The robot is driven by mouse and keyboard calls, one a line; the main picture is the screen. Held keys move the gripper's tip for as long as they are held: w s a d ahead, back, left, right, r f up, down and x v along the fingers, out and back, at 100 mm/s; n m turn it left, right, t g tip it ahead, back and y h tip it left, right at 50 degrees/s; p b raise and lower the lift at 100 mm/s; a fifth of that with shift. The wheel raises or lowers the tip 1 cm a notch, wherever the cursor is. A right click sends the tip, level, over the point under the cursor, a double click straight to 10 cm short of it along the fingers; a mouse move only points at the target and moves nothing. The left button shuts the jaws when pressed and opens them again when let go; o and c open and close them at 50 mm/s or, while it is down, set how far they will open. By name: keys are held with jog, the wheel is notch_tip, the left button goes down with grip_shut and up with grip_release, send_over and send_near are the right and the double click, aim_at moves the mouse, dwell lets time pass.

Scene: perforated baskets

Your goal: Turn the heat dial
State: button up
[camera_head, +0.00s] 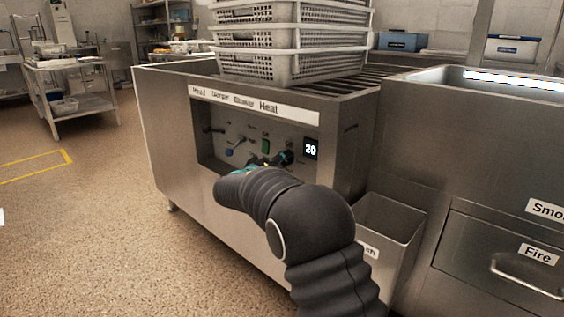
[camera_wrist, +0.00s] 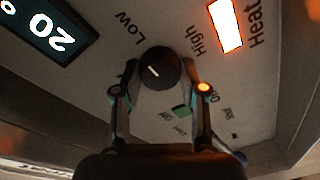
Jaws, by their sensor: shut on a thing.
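The heat dial (camera_wrist: 158,68) is a round black knob with a white pointer line, between the labels Low and High in the wrist view. My gripper (camera_wrist: 160,78) is shut on it, one finger on each side. In the wrist view the pointer slants toward the upper left of the picture. The display (camera_wrist: 46,26) reads 20, and it also shows in the head view (camera_head: 311,148). An orange lamp (camera_wrist: 225,26) is lit beside the word Heat. In the head view my arm reaches to the recessed panel and the dial is mostly hidden.
A green switch (camera_head: 266,146) and a blue knob (camera_head: 229,152) sit left of the dial. Stacked perforated baskets (camera_head: 290,68) stand on the machine (camera_head: 170,125). An open metal bin (camera_head: 396,215) is at its right.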

jog(key=shift+w+a+r+n+g+h+p, duration=0.15)
jog(key=shift+n+g+p, duration=0.35)
jog(key=shift+n+p, duration=2.85)
jog(key=shift+s+f+n+g+h+p, duration=0.1)
jog(key=shift+n+g+h+p, duration=0.3)
jog(key=shift+n+p, duration=2.95)
jog(key=n+b, duration=0.2)
jog(key=n, duration=0.1)
jog(key=shift+b, duration=0.3)
jog(key=o, duration=1.1)
jog(key=shift+o, duration=0.2)
jog(key=v, duration=1.2)
jog(key=shift+r, duration=0.15)
